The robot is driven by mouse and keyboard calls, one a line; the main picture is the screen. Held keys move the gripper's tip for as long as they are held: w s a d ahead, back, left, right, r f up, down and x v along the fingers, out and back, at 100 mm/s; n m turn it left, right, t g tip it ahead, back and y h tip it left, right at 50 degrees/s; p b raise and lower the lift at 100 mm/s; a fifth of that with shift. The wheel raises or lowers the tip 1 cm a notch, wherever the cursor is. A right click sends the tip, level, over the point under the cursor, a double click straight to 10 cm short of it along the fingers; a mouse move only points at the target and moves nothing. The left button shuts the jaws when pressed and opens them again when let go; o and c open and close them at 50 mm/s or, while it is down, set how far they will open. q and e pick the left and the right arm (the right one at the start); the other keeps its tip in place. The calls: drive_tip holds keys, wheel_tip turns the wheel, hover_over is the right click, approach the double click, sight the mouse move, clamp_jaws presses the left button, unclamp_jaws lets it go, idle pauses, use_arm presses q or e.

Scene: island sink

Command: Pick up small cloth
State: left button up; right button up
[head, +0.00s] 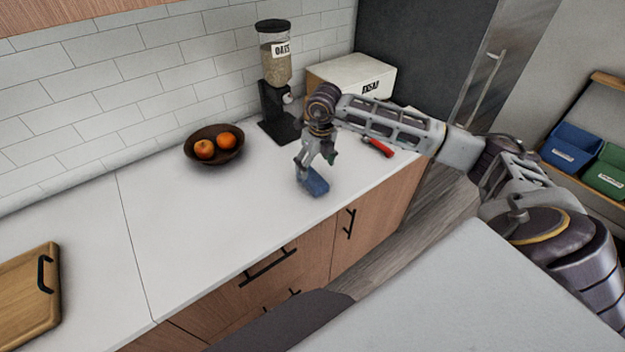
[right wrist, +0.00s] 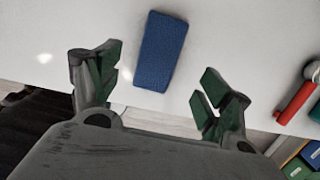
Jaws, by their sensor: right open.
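The small cloth (head: 314,183) is a blue, flat, folded-looking rectangle on the white counter. In the right wrist view the cloth (right wrist: 162,51) lies ahead of the fingertips, nearly between them in line. My right gripper (head: 316,168) is above the counter at the cloth, pointing down. Its two green-padded fingers stand wide apart in the right wrist view (right wrist: 158,92), with nothing between them but the near end of the cloth. I cannot tell the exact height of the fingers above it. My left gripper is not in view.
A red-handled tool (head: 378,147) lies right of the cloth. An oats dispenser (head: 275,75), a white box (head: 350,76) and a bowl of fruit (head: 213,158) stand near the tiled wall. A wooden board (head: 28,300) lies at left. The counter's middle is clear.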

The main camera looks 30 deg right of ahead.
sight(312, 176)
drive_tip(key=shift+w+f, duration=0.15)
drive_tip(key=shift+f, duration=0.95)
drive_tip(key=shift+w+a+f+p, duration=0.15)
drive_tip(key=shift+f+p, duration=0.4)
drive_tip(key=shift+f, duration=0.35)
drive_tip(key=shift+w+f+p, duration=0.15)
drive_tip(key=shift+f+p, duration=0.05)
drive_tip(key=shift+f, duration=0.65)
drive_tip(key=shift+w+f+p, duration=0.15)
drive_tip(key=shift+f+p, duration=0.05)
drive_tip(key=shift+f, duration=0.6)
drive_tip(key=c, duration=1.1)
